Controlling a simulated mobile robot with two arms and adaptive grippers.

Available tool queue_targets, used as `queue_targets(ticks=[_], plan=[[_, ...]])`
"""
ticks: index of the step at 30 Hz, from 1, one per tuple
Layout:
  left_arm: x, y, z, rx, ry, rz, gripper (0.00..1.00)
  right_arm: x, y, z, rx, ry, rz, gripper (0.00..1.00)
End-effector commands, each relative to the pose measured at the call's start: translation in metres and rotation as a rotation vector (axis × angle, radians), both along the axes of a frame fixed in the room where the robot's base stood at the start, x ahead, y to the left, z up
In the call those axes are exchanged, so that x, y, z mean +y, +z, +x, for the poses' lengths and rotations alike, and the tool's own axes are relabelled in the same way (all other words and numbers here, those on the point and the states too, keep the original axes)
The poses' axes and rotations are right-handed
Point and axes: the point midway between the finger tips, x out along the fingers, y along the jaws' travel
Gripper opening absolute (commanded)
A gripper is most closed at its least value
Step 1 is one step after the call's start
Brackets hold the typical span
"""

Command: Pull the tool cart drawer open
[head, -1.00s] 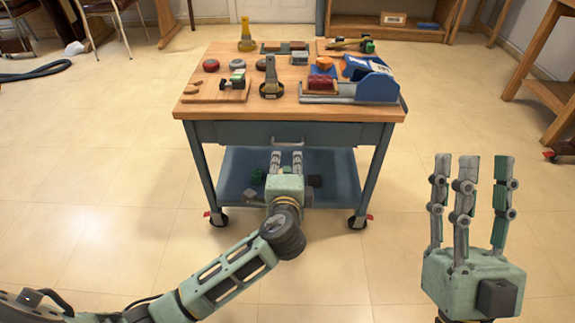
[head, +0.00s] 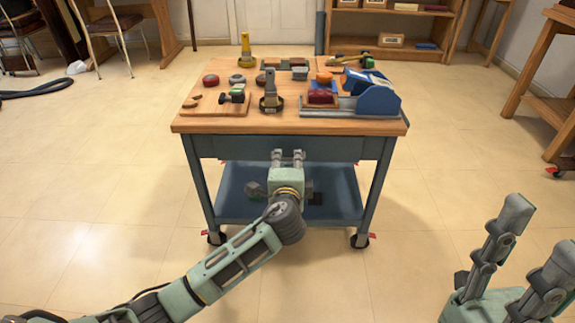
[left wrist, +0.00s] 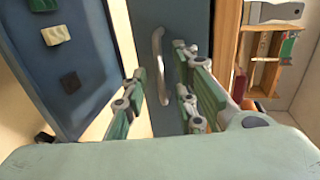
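The tool cart (head: 186,127) has a wooden top and a blue-grey drawer (head: 225,147) under it, which looks closed. My left gripper (head: 288,155) is in front of the drawer's middle, fingers pointing at it, and hides the handle in the head view. In the left wrist view the drawer front (left wrist: 170,18) carries a silver curved handle (left wrist: 159,50). The left gripper's fingers (left wrist: 161,78) are apart, with the handle showing between them; I cannot tell whether they touch it. My right gripper (head: 535,235) is partly in view at lower right, fingers spread and empty.
The top holds several parts, a standing tool (head: 270,95) and a blue-sided holder (head: 378,102). A lower shelf (head: 235,205) and wheels (head: 360,240) are below. A wooden bench (head: 548,60) stands at right. The floor around the cart is clear.

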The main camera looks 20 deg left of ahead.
Motion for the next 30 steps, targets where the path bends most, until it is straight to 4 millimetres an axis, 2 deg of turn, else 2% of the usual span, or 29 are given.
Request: queue_targets(ticks=[5,14,30], plan=[[0.0001,0.0000,-0.0001,0.000,0.000,0.000,0.25,0.0001,0.0003,0.0000,0.000,0.000,0.000,0.40],[-0.0001,-0.0002,-0.0003,0.001,0.000,0.000,0.00,0.0003,0.0003,0.0002,0.001,0.000,0.000,0.40],[-0.0004,-0.0010,-0.0006,0.002,0.000,-0.003,0.00,0.0001,0.0005,0.0004,0.002,0.000,-0.001,0.40]])
